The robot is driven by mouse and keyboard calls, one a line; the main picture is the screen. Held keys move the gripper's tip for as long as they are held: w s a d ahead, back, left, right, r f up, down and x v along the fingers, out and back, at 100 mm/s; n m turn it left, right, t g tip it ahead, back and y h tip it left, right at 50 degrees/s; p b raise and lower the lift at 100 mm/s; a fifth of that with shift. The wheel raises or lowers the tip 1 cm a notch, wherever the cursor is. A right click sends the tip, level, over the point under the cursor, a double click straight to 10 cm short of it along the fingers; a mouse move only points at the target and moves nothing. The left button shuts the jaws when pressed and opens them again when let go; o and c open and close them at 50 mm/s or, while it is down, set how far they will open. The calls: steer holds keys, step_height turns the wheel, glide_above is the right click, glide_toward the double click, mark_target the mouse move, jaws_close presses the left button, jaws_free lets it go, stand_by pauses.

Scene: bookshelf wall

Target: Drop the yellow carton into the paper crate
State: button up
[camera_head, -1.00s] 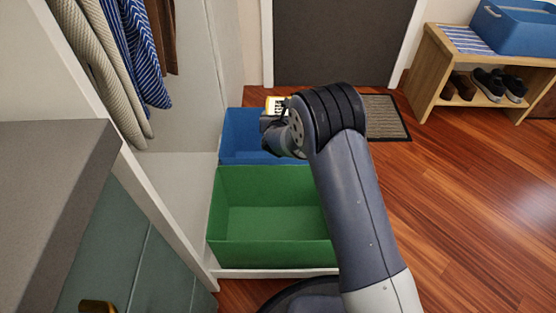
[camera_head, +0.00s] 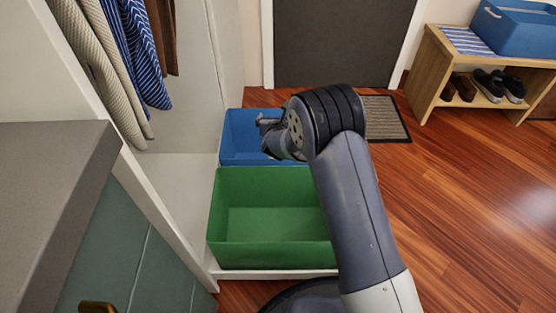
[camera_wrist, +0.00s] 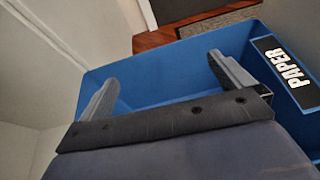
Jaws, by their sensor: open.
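The paper crate (camera_head: 237,130) is a blue open box at the back of the low white shelf. In the wrist view the blue crate (camera_wrist: 268,97) bears a black label (camera_wrist: 285,68) reading PAPER. My gripper (camera_head: 268,124) is over the crate, its two fingers spread apart with nothing between them. In the wrist view my gripper (camera_wrist: 163,73) points into the crate, and its palm hides much of the inside. The yellow carton does not show in either view now.
A green open crate (camera_head: 222,220) stands just in front of the blue one. A grey counter (camera_head: 50,180) and hanging clothes (camera_head: 95,60) are at the left. A wooden bench (camera_head: 432,75) with shoes stands at the back right. The wooden floor at right is clear.

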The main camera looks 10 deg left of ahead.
steer(key=p+v, duration=0.1)
steer(key=v, duration=0.9)
steer(key=shift+s+p, duration=0.2)
steer(key=shift+p, duration=0.15)
steer(key=shift+w, duration=0.1)
steer(key=b+x, duration=0.2)
steer(key=x, duration=0.9)
step_height(320, 180, up, 5)
steer(key=shift+p, duration=0.55)
steer(key=shift+d+f, duration=0.1)
steer(key=shift+f, duration=0.05)
